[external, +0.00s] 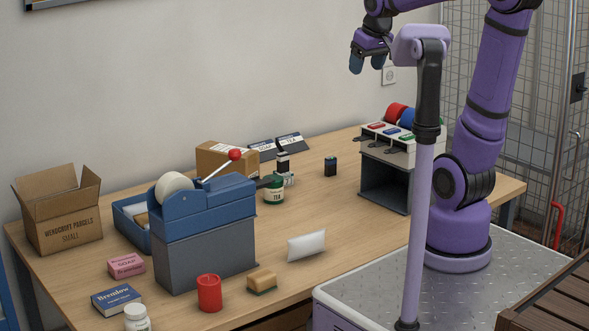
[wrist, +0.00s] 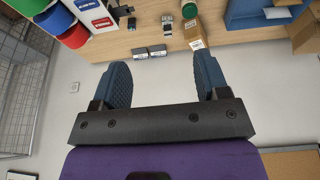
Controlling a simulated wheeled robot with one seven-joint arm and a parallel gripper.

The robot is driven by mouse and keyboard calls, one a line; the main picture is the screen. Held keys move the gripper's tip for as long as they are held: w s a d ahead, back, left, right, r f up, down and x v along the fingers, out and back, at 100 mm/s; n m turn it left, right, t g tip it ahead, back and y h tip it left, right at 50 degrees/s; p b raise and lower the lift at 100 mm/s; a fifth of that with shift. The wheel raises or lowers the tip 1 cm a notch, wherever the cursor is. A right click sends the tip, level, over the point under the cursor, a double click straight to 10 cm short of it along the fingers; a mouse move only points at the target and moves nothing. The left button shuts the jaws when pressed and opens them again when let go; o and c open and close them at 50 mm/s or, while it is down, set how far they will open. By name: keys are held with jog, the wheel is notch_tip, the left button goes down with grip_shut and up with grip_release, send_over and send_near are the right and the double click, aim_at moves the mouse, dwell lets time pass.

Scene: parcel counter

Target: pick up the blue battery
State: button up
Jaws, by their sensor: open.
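A small upright dark block with a blue-green top, which looks like the blue battery (external: 330,166), stands on the wooden table (external: 345,205) left of the grey stand. In the wrist view a small dark block that seems to be the same battery (wrist: 132,23) stands near the top. My gripper (external: 367,62) is high above the table's back side, near the wall, well apart from the battery. In the wrist view my gripper (wrist: 163,78) is open, with nothing between its blue fingers.
The grey stand (external: 385,184) with coloured spools is right of the battery. Table around the battery is clear.

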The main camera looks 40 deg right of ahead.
jog(key=w+d+f+g, duration=0.1)
jog(key=w+d+f, duration=0.1)
jog(key=w, duration=0.3)
jog(key=w+d+f, duration=0.1)
jog(key=w+d, duration=0.1)
jog(key=w, duration=0.4)
jog(key=g, duration=0.3)
send_over(331, 158)
jog(key=shift+m, duration=0.3)
jog(key=f, duration=2.8)
jog(key=shift+s+a+f, duration=0.1)
jog(key=shift+a+f, duration=0.05)
jog(key=shift+a, duration=0.05)
jog(key=f, duration=1.1)
jog(key=shift+d, duration=0.2)
jog(key=shift+r, duration=0.1)
jog(key=c, duration=1.1)
